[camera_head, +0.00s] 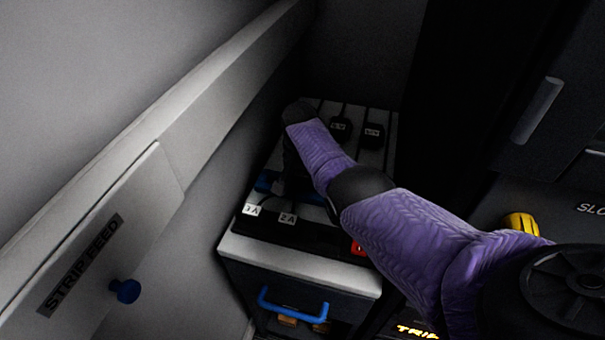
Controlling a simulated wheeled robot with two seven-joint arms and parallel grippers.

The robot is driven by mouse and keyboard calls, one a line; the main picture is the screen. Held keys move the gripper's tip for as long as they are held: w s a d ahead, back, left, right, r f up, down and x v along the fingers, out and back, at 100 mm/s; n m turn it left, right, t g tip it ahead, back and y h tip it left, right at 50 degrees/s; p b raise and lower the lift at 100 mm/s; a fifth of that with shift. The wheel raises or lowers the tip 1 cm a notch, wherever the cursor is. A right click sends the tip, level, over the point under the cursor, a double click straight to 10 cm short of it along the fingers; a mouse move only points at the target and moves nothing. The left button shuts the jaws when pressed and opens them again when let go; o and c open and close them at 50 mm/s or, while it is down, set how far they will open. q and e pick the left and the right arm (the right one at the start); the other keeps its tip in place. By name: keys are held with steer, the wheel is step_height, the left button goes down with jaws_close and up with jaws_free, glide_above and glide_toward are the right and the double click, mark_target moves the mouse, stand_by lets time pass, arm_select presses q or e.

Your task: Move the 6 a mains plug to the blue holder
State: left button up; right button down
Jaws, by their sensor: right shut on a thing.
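My right arm in its purple sleeve comes in from the right and bends down over the white-topped cabinet (245,245). My right gripper (293,172) is a dark shape below the wrist, partly hidden by the forearm. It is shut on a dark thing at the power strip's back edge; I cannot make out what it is. Two black plugs with small labels, a left one (340,128) and a right one (373,131), stand farther back. My left gripper is not in view.
A blue drawer handle (292,304) is below. A grey STRIP FEED panel with a blue knob (125,291) borders the left; dark cabinets stand right.

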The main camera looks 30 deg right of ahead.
steer(key=shift+f, duration=0.4)
stand_by(0.5)
jaws_free()
step_height(320, 180, up, 2)
steer(key=shift+r+p, duration=0.25)
steer(key=shift+p, duration=0.6)
step_height(320, 180, up, 2)
steer(key=shift+r+p, duration=0.1)
steer(key=shift+p, duration=0.8)
step_height(320, 180, up, 2)
steer(key=shift+r+p, duration=0.25)
steer(key=shift+p, duration=0.9)
steer(key=shift+f, duration=0.1)
